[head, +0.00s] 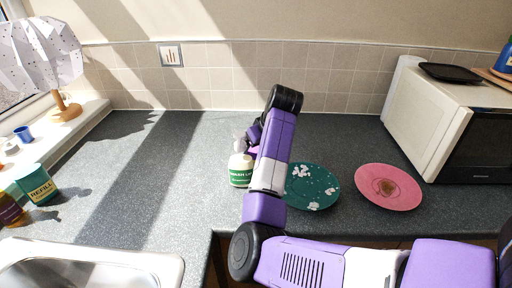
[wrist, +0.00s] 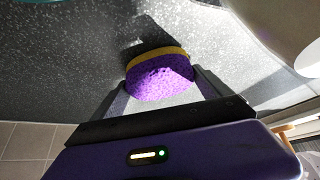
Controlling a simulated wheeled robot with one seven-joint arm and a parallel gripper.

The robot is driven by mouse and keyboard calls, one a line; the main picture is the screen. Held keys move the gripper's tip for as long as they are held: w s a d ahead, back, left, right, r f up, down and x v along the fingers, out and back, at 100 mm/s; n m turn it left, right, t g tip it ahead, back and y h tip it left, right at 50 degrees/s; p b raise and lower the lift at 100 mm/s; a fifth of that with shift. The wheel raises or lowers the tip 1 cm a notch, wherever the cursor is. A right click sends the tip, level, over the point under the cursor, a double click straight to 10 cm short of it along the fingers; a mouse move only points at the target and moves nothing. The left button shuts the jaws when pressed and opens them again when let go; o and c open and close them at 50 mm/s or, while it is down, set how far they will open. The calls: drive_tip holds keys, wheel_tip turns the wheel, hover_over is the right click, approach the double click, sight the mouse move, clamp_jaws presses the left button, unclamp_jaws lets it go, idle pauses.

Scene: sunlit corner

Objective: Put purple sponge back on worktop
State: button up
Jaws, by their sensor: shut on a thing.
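The purple sponge (wrist: 160,80), with a yellow layer on its far side, sits between the two fingers of my gripper (wrist: 162,84) in the wrist view. The gripper is shut on it. The speckled grey worktop (wrist: 60,65) lies beyond the sponge, with a dark shadow beside it; I cannot tell whether they touch. In the head view the worktop (head: 190,150) runs along the tiled wall. There my arm hides most of the gripper, behind the white and green bottle's right side; the sponge cannot be made out surely.
The white and green bottle (head: 240,172) stands close to my arm. A dark green plate with pale patches (head: 325,192) and a pink plate (head: 400,196) lie to the right, before a microwave (head: 430,115). A sink (head: 150,262) and a refill pack (head: 38,186) are left. The middle-left worktop is clear.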

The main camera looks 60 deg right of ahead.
drive_tip(key=shift+f, duration=0.15)
drive_tip(key=o, duration=1)
drive_tip(key=shift+r, duration=0.3)
drive_tip(key=v, duration=1.1)
drive_tip(key=shift+s+r, duration=0.2)
drive_tip(key=shift+r, duration=0.15)
